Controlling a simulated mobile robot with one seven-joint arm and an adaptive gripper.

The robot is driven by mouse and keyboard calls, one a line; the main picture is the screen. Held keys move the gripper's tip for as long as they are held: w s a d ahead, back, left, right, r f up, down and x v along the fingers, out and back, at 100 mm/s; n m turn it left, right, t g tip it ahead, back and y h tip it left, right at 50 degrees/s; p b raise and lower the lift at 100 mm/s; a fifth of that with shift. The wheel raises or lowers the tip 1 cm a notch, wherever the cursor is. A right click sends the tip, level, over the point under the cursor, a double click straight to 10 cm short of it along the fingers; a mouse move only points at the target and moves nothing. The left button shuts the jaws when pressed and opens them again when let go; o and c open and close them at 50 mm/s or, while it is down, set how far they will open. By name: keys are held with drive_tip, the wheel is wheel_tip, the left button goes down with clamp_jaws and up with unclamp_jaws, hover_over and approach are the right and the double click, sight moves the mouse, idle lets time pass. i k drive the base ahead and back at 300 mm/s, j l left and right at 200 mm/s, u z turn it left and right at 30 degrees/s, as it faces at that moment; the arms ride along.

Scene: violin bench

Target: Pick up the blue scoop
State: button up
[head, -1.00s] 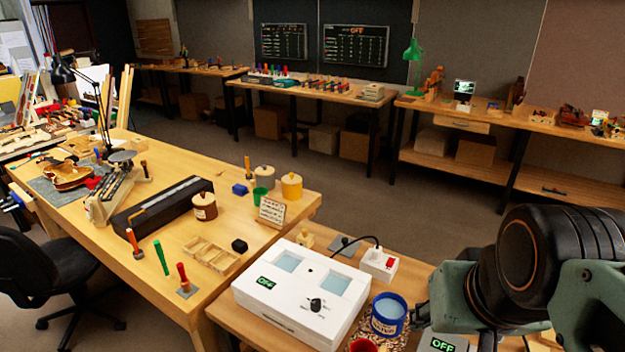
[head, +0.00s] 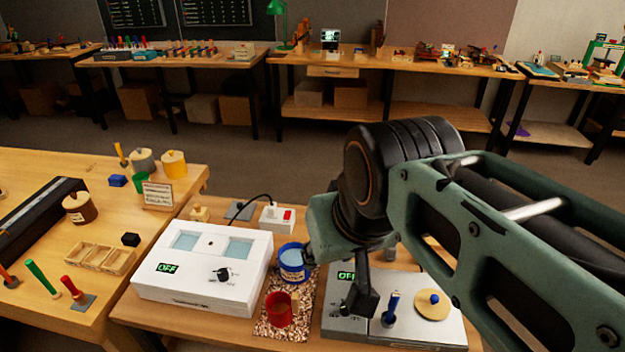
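I cannot tell for certain which thing is the blue scoop. A blue upright piece (head: 391,308) stands on the grey unit at the front right, just right of my gripper. A small blue object (head: 118,180) lies on the left bench beside a green cup (head: 141,182). A labelled blue tub (head: 291,263) with a pale blue inside stands right of the white box. My gripper (head: 362,297) hangs over the grey unit, its dark finger pointing down. My arm hides part of it, so its opening does not show. I see nothing held in it.
A white box (head: 205,268) with an OFF display stands left of the tub. A red cup (head: 279,310) sits on a speckled mat (head: 262,328). The grey unit (head: 345,322) bears a round wooden disc (head: 433,306). A white switch box (head: 277,218) stands behind.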

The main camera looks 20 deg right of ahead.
sight(388, 318)
drive_tip(key=k+z, duration=0.1)
drive_tip(key=z, duration=0.7)
drive_tip(key=k+z, duration=0.1)
drive_tip(key=k, duration=0.3)
drive_tip(key=i, duration=0.45)
drive_tip(key=l+u, duration=0.05)
